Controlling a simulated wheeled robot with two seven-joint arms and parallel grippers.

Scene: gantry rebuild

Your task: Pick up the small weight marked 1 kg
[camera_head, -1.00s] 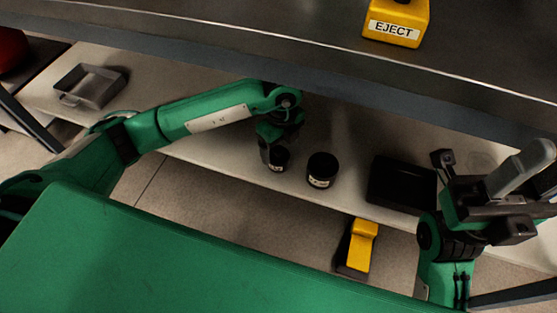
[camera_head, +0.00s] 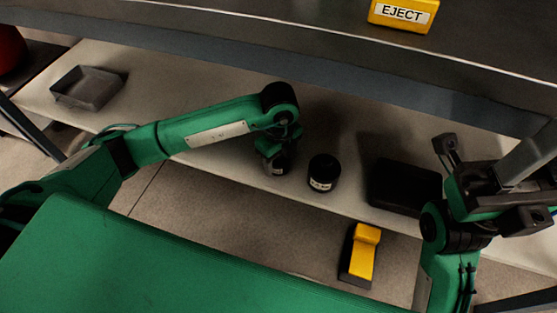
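Two dark cylindrical weights with pale labels stand on the light lower shelf. The smaller weight (camera_head: 276,166) is on the left, and the larger weight (camera_head: 323,173) stands just right of it. The label marks are too small to read. My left gripper (camera_head: 275,150) points down at the smaller weight, its dark fingers close against it. Whether they are closed on it is hard to see, because the wrist hides part of them. My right gripper (camera_head: 500,190) is at the right edge, away from the weights, with a grey bar overlapping it in view.
A black box (camera_head: 402,187) lies right of the weights. A grey tray (camera_head: 88,88) sits at the shelf's left end. A dark upper surface (camera_head: 250,28) with a yellow EJECT block (camera_head: 402,14) overhangs the shelf. A yellow and black object (camera_head: 361,254) is lower, on the floor side.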

